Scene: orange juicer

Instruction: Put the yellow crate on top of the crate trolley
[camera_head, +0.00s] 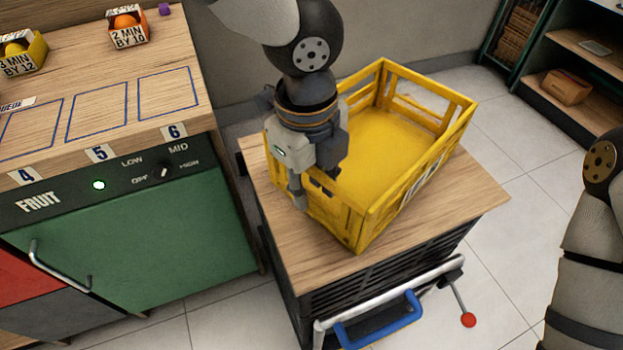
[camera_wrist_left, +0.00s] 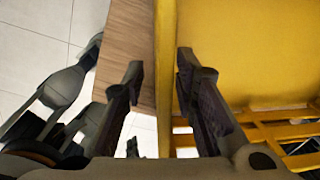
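The yellow crate (camera_head: 393,145) sits upright and empty on the wooden top of the crate trolley (camera_head: 440,209), toward its back. The trolley has a dark slatted body and a metal bar with a blue handle. My left gripper (camera_head: 312,188) points down at the crate's near-left wall. In the left wrist view its fingers (camera_wrist_left: 160,68) are apart, one on each side of the yellow wall (camera_wrist_left: 166,60). The outer finger is clear of the wall; contact of the inner one is unclear. My right arm shows at the right edge, its gripper out of frame.
A green-fronted fruit counter (camera_head: 145,237) stands left of the trolley, with small marked boxes (camera_head: 128,27) on top. A red-knobbed lever (camera_head: 468,320) sticks out at the trolley's front. Shelves (camera_head: 580,60) stand at the back right. Tiled floor (camera_head: 515,170) is clear between.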

